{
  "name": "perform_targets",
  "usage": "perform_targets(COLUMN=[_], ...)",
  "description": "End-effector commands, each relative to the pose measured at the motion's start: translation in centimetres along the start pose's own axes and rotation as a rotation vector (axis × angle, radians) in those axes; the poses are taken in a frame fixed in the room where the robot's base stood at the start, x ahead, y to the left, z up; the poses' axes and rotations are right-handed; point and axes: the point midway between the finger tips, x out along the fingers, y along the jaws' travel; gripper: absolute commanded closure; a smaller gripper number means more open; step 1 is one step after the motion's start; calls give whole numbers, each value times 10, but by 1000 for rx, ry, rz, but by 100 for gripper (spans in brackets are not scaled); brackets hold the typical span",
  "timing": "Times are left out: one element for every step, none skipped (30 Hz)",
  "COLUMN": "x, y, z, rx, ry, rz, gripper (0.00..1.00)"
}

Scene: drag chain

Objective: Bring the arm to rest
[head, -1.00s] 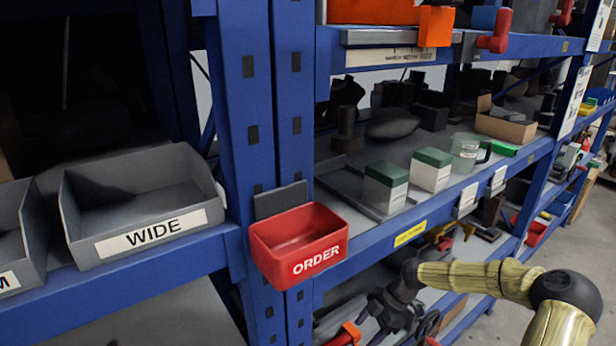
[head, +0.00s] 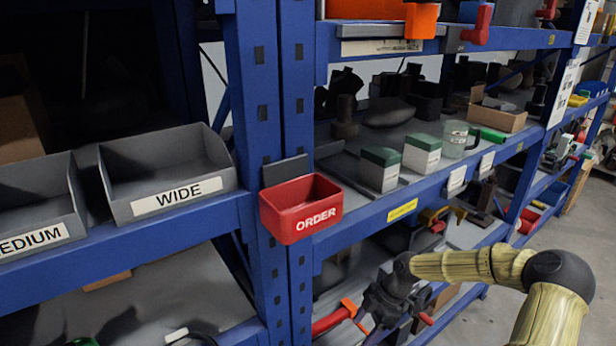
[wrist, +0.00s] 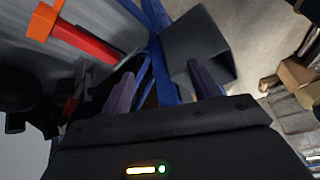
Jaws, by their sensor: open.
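My arm (head: 450,265), with pale wood-like links and dark joints, reaches in from the lower right in the head view. My gripper (head: 385,305) hangs at its end in front of the lower shelf, below and to the right of the red ORDER bin (head: 302,210). In the wrist view my gripper (wrist: 160,90) shows two dark fingers spread apart with nothing between them. A dark grey box-like thing (wrist: 200,45) lies beyond the fingers there.
Grey bins marked WIDE (head: 165,180) and MEDIUM (head: 40,205) sit on the left shelf. Two green-topped boxes (head: 422,155) and a clear mug (head: 454,140) stand on the middle shelf. A red-and-orange tool (head: 335,318) lies near my gripper. Floor (head: 480,325) is open at right.

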Motion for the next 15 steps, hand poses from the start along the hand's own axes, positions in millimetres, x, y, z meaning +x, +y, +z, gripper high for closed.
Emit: perform_targets(x=[-2, -3, -4, -4, -5, -6, -7, -8, -10, -12, -14, -17, -20, -24, -30], y=[-3, -5, -8, -10, -12, -16, -18, -21, -25, -28, -31, -36, -40, -45, -52], z=[-4, -6, -8, -10, -12, -14, -17, -19, -22, -24, -27, -30, -33, -36, -41], rx=[14, 25, 44, 56, 71, 91, 108, 126, 151, 174, 198, 234, 264, 297, 348], ry=[-15, -21, -33, -41, -50, -64, -74, -86, -102, -116, -130, -153, -170, -190, -217], rz=[-8, -12, -19, -22, -26, -31, -35, -38, -43, -44, -46, -47, -45, -42, -37], gripper=[38, 38, 38, 38, 38, 38, 38, 38, 38, 38, 38, 38, 38, 38, 38])
